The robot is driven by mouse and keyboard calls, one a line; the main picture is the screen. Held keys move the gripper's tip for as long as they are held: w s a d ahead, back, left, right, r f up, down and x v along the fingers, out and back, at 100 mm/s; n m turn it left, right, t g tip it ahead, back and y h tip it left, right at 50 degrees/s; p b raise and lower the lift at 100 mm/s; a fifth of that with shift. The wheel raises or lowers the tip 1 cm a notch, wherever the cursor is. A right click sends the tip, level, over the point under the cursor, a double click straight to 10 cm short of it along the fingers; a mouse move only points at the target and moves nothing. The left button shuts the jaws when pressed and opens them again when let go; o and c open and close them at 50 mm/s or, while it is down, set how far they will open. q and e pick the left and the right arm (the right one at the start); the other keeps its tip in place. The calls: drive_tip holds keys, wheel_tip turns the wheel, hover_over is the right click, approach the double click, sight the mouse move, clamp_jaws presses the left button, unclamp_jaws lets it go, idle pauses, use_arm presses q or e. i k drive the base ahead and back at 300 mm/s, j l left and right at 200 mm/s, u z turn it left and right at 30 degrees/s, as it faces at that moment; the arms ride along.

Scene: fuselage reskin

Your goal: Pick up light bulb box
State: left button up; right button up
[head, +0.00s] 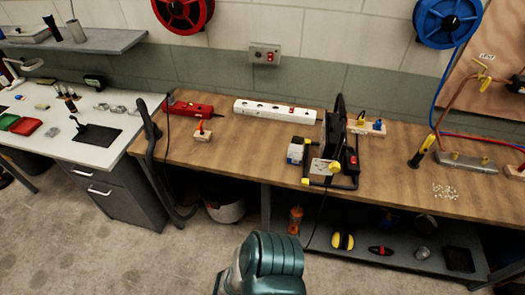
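A small white and dark box (295,152), which looks like the light bulb box, stands on the wooden workbench (240,155). It is just left of a black cable reel (337,130) on a frame with yellow feet. The reel is close beside the box; I cannot tell whether they touch. The print on the box is too small to read. Neither of my grippers shows in the head view. Only a teal rounded part shows at the bottom middle, and no fingers are visible on it.
A white power strip (275,111), a red tool (190,107) and a small wooden block (203,135) stand left on the bench. A black hose (152,150) hangs over its left end. A lower shelf (375,262) holds several items. The bench front left of the box is fairly clear.

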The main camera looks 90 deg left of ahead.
sight(296, 149)
drive_tip(key=u, duration=2.55)
